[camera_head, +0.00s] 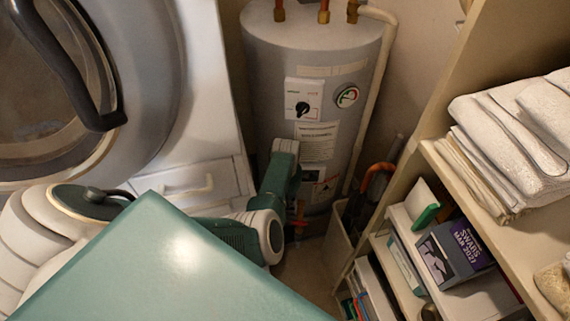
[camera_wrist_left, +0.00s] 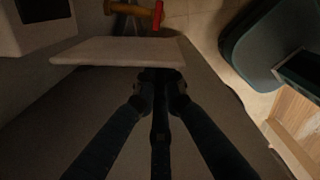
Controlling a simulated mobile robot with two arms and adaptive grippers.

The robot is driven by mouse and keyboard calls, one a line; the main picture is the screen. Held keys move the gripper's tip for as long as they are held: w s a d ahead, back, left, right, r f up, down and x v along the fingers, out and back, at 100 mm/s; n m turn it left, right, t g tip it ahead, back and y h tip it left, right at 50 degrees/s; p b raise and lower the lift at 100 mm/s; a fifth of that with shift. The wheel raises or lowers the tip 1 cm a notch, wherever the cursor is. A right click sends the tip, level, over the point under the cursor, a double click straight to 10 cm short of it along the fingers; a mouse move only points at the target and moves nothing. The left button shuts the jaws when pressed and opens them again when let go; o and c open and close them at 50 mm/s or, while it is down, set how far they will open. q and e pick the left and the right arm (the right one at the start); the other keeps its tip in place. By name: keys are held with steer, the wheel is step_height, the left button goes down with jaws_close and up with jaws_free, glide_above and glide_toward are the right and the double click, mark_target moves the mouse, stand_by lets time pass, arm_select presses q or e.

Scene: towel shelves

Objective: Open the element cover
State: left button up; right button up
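The water heater (camera_head: 265,75) stands upright at the back in the head view. It has a white control panel with a black knob (camera_head: 303,100), a round gauge (camera_head: 347,97) and labels below. My left arm reaches in front of its lower half and hides part of it. My left gripper's fingers are not clear there. In the left wrist view, a pale flat panel (camera_wrist_left: 110,51), apparently the element cover, lies just beyond my left gripper (camera_wrist_left: 162,84). The fingers converge close together near its edge; whether they grip it is unclear. My right gripper is not in view.
A brass valve with a red handle (camera_wrist_left: 158,14) is beyond the panel. A washer (camera_head: 205,80) stands at left. Shelves with folded towels (camera_head: 510,140) and boxes (camera_head: 455,252) stand at right. A bin (camera_head: 340,240) stands between heater and shelves.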

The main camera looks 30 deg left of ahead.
arm_select(q)
jaws_close()
steer(key=shift+s+a, duration=0.25)
steer(key=shift+a, duration=0.95)
steer(key=o, duration=0.6)
jaws_free()
steer(key=shift+o, duration=0.2)
steer(key=shift+r, duration=0.1)
step_height(320, 180, up, 12)
